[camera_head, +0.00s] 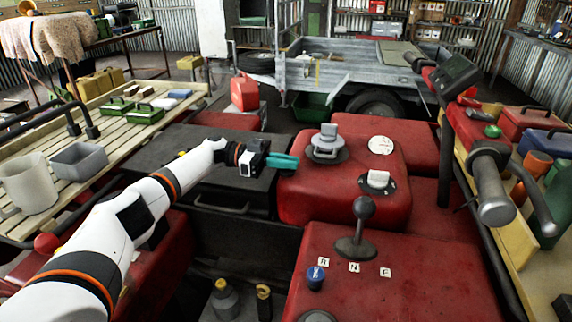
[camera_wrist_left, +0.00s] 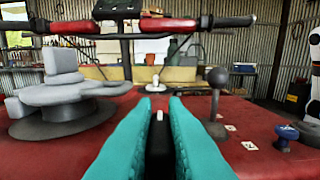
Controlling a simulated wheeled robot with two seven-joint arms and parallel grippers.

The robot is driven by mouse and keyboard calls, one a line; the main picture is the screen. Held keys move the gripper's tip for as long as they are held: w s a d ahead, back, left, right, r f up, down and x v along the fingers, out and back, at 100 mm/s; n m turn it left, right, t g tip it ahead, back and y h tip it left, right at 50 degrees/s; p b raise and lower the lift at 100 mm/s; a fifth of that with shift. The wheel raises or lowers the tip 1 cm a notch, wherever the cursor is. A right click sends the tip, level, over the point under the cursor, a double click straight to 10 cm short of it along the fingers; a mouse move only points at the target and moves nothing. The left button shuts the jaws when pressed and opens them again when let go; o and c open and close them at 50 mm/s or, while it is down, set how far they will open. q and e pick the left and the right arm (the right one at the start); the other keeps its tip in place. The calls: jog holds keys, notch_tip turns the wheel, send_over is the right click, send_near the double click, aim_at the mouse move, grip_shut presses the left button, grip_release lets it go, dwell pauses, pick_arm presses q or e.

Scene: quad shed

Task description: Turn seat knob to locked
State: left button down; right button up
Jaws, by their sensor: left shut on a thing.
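My left gripper (camera_head: 285,161) has teal fingers and reaches in from the left, at the seat-side edge of the red tank (camera_head: 296,204). In the left wrist view the fingers (camera_wrist_left: 159,130) are closed around a narrow dark piece with a white mark on top (camera_wrist_left: 159,115). This piece appears to be the seat knob; the fingers hide its sides, and in the head view it is hidden. I cannot read its setting or see a locked label. The black seat (camera_head: 160,150) lies under my left forearm. My right gripper is not in view.
A grey stepped cap (camera_head: 326,144) and a white knob on a black dial (camera_head: 378,180) stand on the tank. A ball-topped lever (camera_head: 363,210) and a blue knob (camera_head: 316,277) are nearer. Handlebars (camera_head: 490,180) rise at right. A slatted rack (camera_head: 110,130) is at left.

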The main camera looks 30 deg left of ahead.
pick_arm(q)
jog(key=c, duration=1.5)
grip_release()
jog(key=shift+d, duration=0.1)
jog(key=shift+o, duration=0.2)
notch_tip(320, 180, up, 10)
jog(key=shift+r, duration=0.1)
